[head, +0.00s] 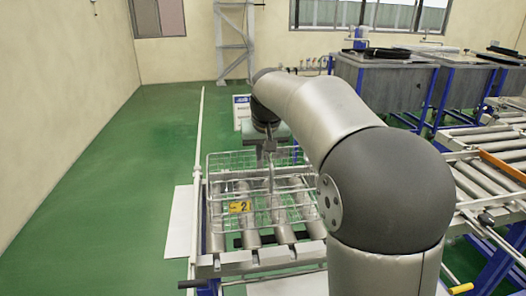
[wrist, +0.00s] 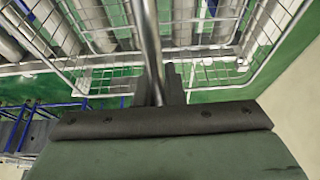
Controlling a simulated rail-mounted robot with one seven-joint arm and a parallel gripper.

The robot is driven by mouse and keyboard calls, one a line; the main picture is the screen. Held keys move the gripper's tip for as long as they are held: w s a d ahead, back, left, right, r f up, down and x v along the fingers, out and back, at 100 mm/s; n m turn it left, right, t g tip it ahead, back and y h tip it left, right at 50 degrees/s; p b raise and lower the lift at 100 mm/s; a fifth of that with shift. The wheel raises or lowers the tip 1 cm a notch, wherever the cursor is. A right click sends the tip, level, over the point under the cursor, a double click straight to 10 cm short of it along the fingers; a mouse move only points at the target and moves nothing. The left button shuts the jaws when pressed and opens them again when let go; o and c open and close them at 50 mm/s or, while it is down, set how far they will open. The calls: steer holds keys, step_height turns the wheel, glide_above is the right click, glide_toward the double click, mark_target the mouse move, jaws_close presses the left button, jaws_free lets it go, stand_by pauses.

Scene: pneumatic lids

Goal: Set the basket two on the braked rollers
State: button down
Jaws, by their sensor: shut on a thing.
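Basket two is a wire basket (head: 240,206) with a yellow label marked 2 on its near side. It is upright over a short bed of metal rollers (head: 247,239) in the middle of the head view. I cannot tell whether it touches the rollers or hangs just above them. My gripper (head: 270,146) is above the basket, shut on its metal handle bar. In the wrist view, the bar runs between my fingers (wrist: 172,86), with the basket's mesh (wrist: 105,75) beyond and rollers (wrist: 88,14) seen through it. My arm hides part of the basket's right side.
A white rail (head: 197,150) runs along the left of the rollers, with a white panel (head: 179,222) beside it. Grey tanks (head: 385,82) on blue frames stand at the back right. Another roller line with an orange bar (head: 503,166) is at right. Green floor at left is clear.

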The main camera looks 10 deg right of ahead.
steer(key=shift+f+b, duration=0.35)
steer(key=shift+f, duration=0.05)
steer(key=c, duration=1.5)
jaws_free()
steer(key=shift+o, duration=0.2)
steer(key=v, duration=1.7)
steer(key=shift+s+r+p, duration=0.2)
steer(key=shift+p, duration=0.1)
